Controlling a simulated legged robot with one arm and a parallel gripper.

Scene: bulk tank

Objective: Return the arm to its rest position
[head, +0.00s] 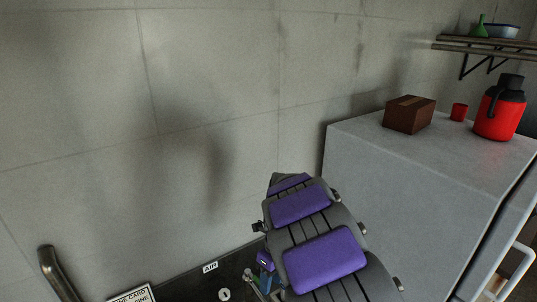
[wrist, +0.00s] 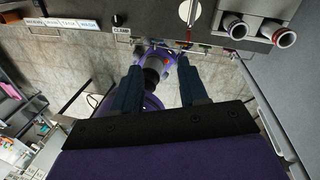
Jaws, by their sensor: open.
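My arm, with grey links and purple pads, reaches up from the bottom middle of the head view, in front of the concrete wall. In the wrist view my gripper (wrist: 160,72) shows two dark blue fingers standing apart, with a clear gap between them. A purple and grey rounded part shows between and behind the fingers; I cannot tell whether it touches them. I see nothing clearly held. In the head view the fingers are not clearly visible.
A grey cabinet (head: 400,200) stands close right of my arm, bearing a brown box (head: 409,114), red cup (head: 459,112) and red jug (head: 500,112). A shelf (head: 490,48) is above. A dark panel (wrist: 160,18) with two pipe stubs (wrist: 255,32) crosses the wrist view's top.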

